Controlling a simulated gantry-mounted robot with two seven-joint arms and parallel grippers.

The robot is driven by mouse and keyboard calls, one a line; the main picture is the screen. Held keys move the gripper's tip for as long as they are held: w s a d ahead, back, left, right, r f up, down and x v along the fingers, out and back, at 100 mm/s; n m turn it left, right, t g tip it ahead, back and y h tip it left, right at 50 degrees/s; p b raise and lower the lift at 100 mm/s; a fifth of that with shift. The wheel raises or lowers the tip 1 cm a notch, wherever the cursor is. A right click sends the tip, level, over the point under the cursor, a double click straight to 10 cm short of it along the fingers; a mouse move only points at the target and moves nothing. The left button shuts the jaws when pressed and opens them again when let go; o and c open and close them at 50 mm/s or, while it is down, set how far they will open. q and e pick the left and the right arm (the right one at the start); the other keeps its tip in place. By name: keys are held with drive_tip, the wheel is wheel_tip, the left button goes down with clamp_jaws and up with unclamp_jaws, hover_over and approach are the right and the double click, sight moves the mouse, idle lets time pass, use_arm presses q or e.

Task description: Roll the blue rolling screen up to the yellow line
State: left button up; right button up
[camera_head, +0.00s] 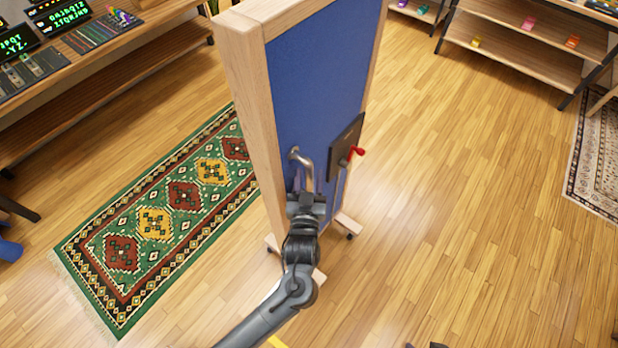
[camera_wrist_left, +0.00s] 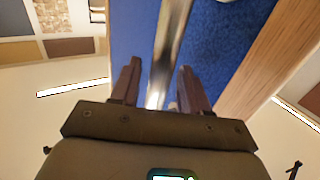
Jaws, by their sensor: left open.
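The blue rolling screen (camera_head: 315,80) stands upright in a pale wooden frame on a base with casters. A metal handle (camera_head: 301,156) is on its blue face. My left gripper (camera_head: 306,185) is at this handle. In the left wrist view the left gripper (camera_wrist_left: 160,85) is open, with the metal handle (camera_wrist_left: 168,50) running between its two fingers; I cannot tell whether they touch it. A short piece of the yellow line (camera_head: 277,342) shows at the bottom edge, partly behind my left arm. Small dark parts at the bottom edge may be my right gripper, mostly cut off.
A dark panel with a red lever (camera_head: 356,151) is on the screen to the right of the handle. A green patterned rug (camera_head: 170,215) lies left of the screen. Equipment desks stand at left, shelves (camera_head: 520,55) at upper right. The wooden floor right of the screen is clear.

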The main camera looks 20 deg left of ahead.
use_arm(q)
clamp_jaws()
idle(0.3)
